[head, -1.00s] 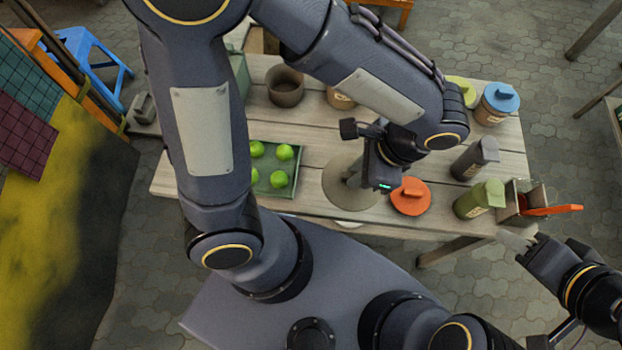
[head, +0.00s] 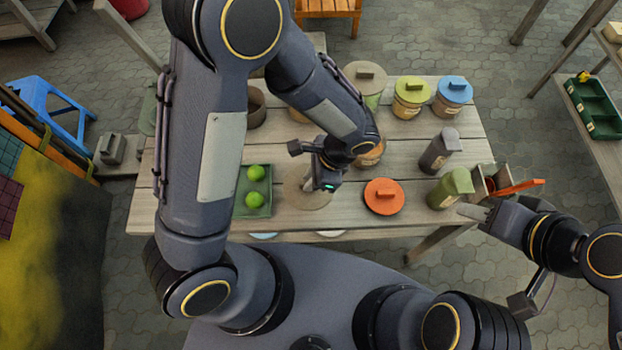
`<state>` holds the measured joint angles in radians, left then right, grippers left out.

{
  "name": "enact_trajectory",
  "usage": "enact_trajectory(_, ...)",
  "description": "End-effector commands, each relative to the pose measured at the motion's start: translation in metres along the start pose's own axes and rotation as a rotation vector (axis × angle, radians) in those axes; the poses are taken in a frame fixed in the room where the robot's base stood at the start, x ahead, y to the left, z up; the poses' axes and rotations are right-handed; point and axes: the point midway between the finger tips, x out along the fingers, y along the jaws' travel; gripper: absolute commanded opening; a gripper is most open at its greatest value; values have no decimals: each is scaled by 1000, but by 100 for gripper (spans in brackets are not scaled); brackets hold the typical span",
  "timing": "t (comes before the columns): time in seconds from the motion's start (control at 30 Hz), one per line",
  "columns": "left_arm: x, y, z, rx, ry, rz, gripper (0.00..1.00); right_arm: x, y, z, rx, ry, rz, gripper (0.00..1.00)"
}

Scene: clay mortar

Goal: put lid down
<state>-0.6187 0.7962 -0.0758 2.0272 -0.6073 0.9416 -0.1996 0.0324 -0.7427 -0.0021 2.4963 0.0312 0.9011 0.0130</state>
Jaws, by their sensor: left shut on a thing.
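My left gripper (head: 312,186) is shut on the handle of a flat, round grey-beige lid (head: 296,200). The lid is level, at or just above the table's front part, between the green tray and an orange lid; I cannot tell whether it touches the wood. The gripper hides part of it. The round orange lid (head: 383,197) with a bar handle lies to its right on the table (head: 335,217). My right gripper (head: 468,211) is at the table's right front edge, close to the green bottle; its jaw opening is unclear.
A green tray (head: 240,213) holds green fruit, partly behind my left arm. Jars with grey (head: 365,71), yellow (head: 411,90) and blue (head: 455,90) lids stand at the back. A dark grey bottle (head: 440,150) and a green bottle (head: 451,188) stand right.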

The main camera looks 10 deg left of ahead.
Motion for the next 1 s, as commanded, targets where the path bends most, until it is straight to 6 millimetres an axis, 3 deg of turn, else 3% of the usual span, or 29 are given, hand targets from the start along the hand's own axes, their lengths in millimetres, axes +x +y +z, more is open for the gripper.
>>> enact_trajectory(0.23, 18, -15, -7, -1, -2, 1, 0, -3, -1, -1, 0, 0, 0, 36)
enact_trajectory(0.43, 40, -14, -17, 1, -2, 0, 0, -8, -4, -4, 0, 0, 0, 36)
enact_trajectory(0.83, 47, -14, -20, -1, 1, -1, 0, -3, -1, -2, 0, 0, 0, 36)
enact_trajectory(0.87, 46, -14, -20, -1, 1, -1, 16, -4, -2, -2, 0, 0, 0, 36)
enact_trajectory(1.0, 45, -14, -19, -1, 1, -1, 35, -5, -2, -2, 0, 0, 0, 36)
